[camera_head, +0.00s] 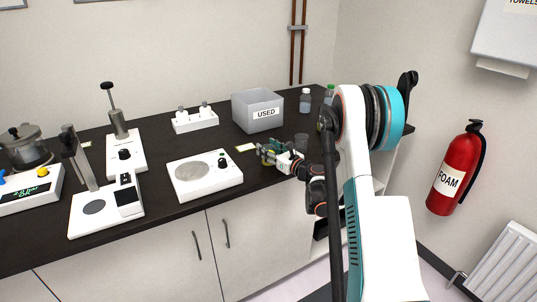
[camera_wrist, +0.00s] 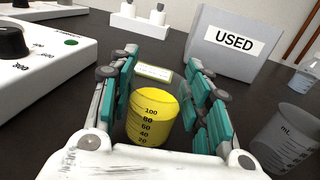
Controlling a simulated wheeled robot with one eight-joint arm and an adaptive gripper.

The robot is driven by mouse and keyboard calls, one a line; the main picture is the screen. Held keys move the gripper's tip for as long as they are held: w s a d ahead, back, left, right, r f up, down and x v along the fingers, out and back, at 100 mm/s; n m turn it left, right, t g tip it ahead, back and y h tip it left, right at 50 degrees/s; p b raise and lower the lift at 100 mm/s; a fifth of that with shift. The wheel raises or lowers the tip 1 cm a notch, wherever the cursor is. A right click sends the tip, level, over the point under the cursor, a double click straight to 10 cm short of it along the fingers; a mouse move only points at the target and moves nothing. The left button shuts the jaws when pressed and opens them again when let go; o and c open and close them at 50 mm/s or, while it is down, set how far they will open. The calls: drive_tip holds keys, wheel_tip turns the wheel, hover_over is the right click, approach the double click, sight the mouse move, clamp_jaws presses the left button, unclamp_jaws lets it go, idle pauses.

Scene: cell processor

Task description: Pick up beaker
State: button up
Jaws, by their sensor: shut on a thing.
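A beaker of yellow liquid (camera_wrist: 153,118) with volume marks stands upright between the two teal-padded fingers of my gripper (camera_wrist: 160,95) in the wrist view. My gripper is shut on this beaker, low at the counter. In the head view my gripper (camera_head: 271,152) is near the counter's front edge, and the beaker is mostly hidden by the fingers. A second, clear and seemingly empty beaker (camera_wrist: 286,137) stands apart to the right of my gripper; it also shows in the head view (camera_head: 301,141).
A grey bin labelled USED (camera_head: 257,111) stands behind my gripper. A white hotplate-like device (camera_head: 229,182) is to the left. Bottles (camera_head: 305,101) stand right of the bin. A small label card (camera_wrist: 154,73) lies just behind the held beaker on the dark counter.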

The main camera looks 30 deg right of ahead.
wheel_tip(320, 180, up, 20)
drive_tip(key=p, duration=0.6)
